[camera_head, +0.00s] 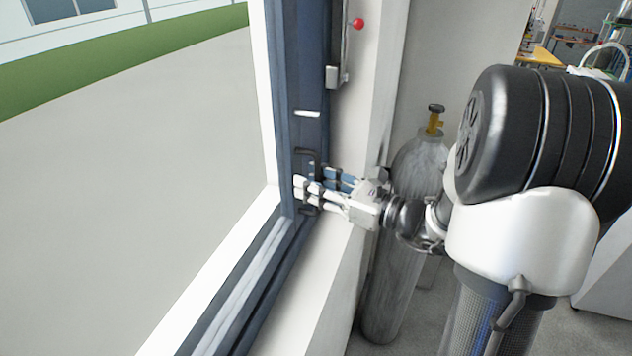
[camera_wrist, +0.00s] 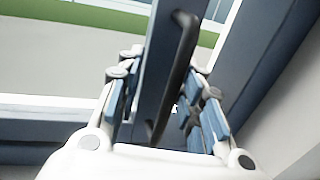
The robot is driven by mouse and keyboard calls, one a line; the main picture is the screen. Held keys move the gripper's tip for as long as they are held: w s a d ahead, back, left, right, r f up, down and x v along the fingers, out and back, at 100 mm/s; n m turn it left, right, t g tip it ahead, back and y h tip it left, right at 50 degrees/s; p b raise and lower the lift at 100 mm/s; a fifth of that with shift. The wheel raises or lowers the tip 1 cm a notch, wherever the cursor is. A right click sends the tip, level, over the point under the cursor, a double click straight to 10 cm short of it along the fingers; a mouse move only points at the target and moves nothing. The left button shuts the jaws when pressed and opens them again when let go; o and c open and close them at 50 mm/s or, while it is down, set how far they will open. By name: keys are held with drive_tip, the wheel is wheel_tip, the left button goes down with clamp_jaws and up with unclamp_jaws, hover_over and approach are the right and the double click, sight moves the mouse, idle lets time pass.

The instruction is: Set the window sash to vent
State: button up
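The window sash (camera_head: 297,75) has a dark blue frame around a large clear pane; whether it stands shut or ajar I cannot tell. A black bar handle (camera_head: 317,158) is fixed upright on the sash's right stile, and it shows in the wrist view (camera_wrist: 177,75). My gripper (camera_head: 310,188) is at the handle. In the wrist view my gripper's fingers (camera_wrist: 165,78) are spread, one on each side of the handle, with gaps beside the bar. My fingers hide part of the handle's lower half in the head view.
A lever with a red knob (camera_head: 358,23) is mounted on the frame above the handle. A grey gas cylinder (camera_head: 398,260) with a yellow valve stands right of the window, close behind my wrist. The white wall edge (camera_head: 318,285) runs below the handle.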

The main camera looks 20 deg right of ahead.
drive_tip(key=shift+s, duration=0.15)
drive_tip(key=v, duration=1.1)
drive_tip(key=shift+s+d, duration=0.25)
drive_tip(key=shift+s, duration=0.05)
